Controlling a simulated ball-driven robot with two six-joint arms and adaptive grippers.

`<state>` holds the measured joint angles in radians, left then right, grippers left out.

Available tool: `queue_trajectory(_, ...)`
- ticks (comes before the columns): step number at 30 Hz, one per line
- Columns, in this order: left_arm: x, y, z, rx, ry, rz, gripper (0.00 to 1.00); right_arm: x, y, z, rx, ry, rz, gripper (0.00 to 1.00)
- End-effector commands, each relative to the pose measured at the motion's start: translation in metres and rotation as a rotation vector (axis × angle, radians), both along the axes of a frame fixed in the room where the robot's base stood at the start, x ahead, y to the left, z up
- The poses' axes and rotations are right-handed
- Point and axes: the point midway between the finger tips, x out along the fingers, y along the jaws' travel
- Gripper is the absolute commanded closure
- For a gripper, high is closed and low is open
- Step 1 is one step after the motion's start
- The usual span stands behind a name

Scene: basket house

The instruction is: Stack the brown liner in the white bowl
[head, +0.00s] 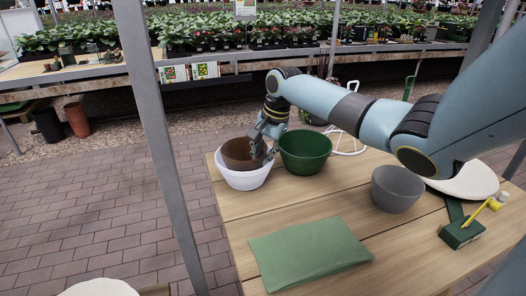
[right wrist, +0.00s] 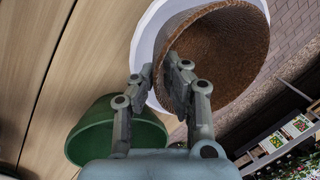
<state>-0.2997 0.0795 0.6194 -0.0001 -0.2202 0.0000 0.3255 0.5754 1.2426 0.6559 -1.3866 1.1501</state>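The brown liner (head: 238,153) sits inside the white bowl (head: 243,181) at the table's left back corner, its rim standing above the bowl's rim. In the right wrist view the liner (right wrist: 222,52) shows its rough brown inside, with the white bowl (right wrist: 146,45) around its left side. My right gripper (head: 265,152) is at the right side of the liner. In the wrist view the fingers (right wrist: 160,72) stand apart, one over the liner's inside and one by the bowl's outer edge, with a gap between them. My left gripper is out of view.
A green bowl (head: 305,150) stands close to the right of the white bowl. A grey bowl (head: 397,188), a white plate (head: 472,181) and a green box with a yellow stick (head: 462,233) lie farther right. A green cloth (head: 308,252) lies in front. A metal post (head: 165,150) rises left of the table.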

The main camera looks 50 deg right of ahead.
Motion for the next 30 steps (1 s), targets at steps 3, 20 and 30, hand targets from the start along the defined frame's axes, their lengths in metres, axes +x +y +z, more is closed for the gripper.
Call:
queue_trajectory(3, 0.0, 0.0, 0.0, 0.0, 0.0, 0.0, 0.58, 0.0, 0.0, 0.0, 0.0, 0.0, 0.0, 0.82)
queue_trajectory(20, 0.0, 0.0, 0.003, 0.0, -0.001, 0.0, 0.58, -0.01, -0.005, 0.054, -0.006, -0.002, 0.0, 0.82)
queue_trajectory(30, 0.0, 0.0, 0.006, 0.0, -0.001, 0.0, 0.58, -0.026, -0.009, 0.118, -0.003, -0.002, 0.0, 0.82)
